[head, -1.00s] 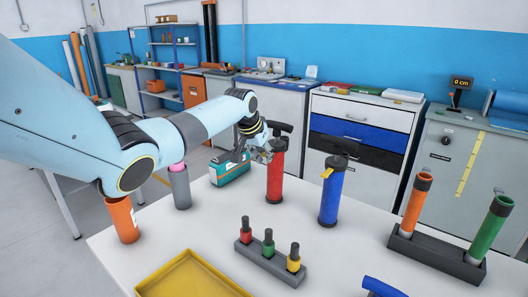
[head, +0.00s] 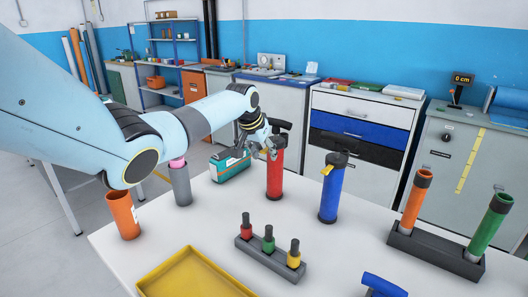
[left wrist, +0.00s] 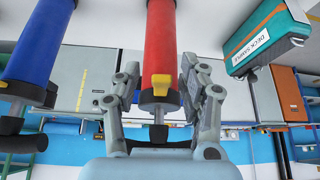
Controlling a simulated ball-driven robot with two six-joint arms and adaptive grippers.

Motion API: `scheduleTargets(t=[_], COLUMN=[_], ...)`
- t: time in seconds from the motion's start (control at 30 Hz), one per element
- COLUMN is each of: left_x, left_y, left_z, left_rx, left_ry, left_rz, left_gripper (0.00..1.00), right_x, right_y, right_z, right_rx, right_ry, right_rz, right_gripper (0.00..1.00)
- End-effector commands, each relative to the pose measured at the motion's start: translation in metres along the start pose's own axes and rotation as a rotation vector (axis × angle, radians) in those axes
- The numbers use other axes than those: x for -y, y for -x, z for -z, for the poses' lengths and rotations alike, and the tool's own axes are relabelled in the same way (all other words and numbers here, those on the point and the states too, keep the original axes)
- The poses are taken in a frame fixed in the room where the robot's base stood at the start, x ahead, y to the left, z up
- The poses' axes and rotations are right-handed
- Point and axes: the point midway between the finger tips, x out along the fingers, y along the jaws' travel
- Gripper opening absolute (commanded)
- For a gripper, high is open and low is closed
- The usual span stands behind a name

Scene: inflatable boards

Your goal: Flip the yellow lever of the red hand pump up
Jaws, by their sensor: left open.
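The red hand pump (head: 275,174) stands upright on the white table, with a black head and handle on top. Its yellow lever (left wrist: 160,85) shows in the left wrist view, where the scene appears upside down, at the collar between the red barrel (left wrist: 160,40) and the black handle. My left gripper (head: 268,153) is at the pump's upper part in the head view. In the left wrist view the left gripper (left wrist: 162,88) is open, one finger on each side of the collar and lever. I cannot tell whether a finger touches. My right gripper is not in view.
A blue pump (head: 331,195) stands just right of the red one. A teal box (head: 231,165) lies close on the left. A grey rack (head: 262,256) with small bottles and a yellow tray (head: 160,283) are in front. Orange and green tubes stand in a rack (head: 436,252).

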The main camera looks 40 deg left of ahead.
Motion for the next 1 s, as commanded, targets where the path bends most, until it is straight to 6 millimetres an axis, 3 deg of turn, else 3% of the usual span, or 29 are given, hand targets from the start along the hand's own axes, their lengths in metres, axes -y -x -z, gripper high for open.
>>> scheduleTargets(t=[0.27, 0.7, 1.0], left_x=[0.001, 0.001, 0.0], left_y=[0.021, 0.107, 0.12], left_z=[0.001, 0.0, 0.0], left_rx=[-0.003, -0.001, 0.001], left_ry=[-0.002, -0.002, 0.0], left_rz=[0.001, 0.002, 0.0], left_gripper=[0.42, 0.42, 0.42], right_x=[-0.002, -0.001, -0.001], right_y=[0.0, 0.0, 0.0], right_z=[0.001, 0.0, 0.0], right_rx=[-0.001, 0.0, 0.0], right_ry=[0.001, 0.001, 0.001], right_rz=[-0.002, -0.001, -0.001], right_gripper=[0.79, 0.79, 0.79])
